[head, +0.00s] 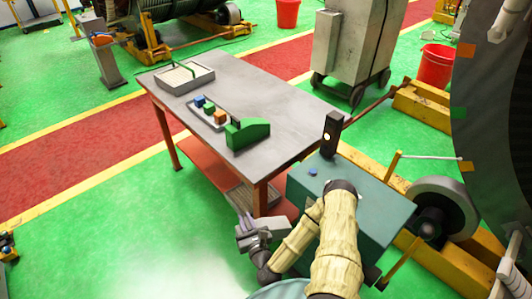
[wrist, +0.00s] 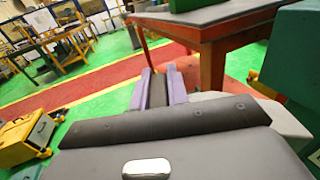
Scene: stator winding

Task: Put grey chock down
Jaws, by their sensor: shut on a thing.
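My gripper (head: 249,234) is low at the front of the steel-topped table, beside its near leg and below the top. It is shut on the grey chock (head: 276,226), a pale grey piece showing just right of the fingers. In the wrist view the purple-edged fingers (wrist: 159,85) point ahead, and part of the chock (wrist: 285,119) shows at the right behind the wrist housing. Much of the chock is hidden. It appears held off the green floor.
A teal box (head: 365,205) on yellow rails stands right of my gripper. Green floor (head: 130,230) is open to the left.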

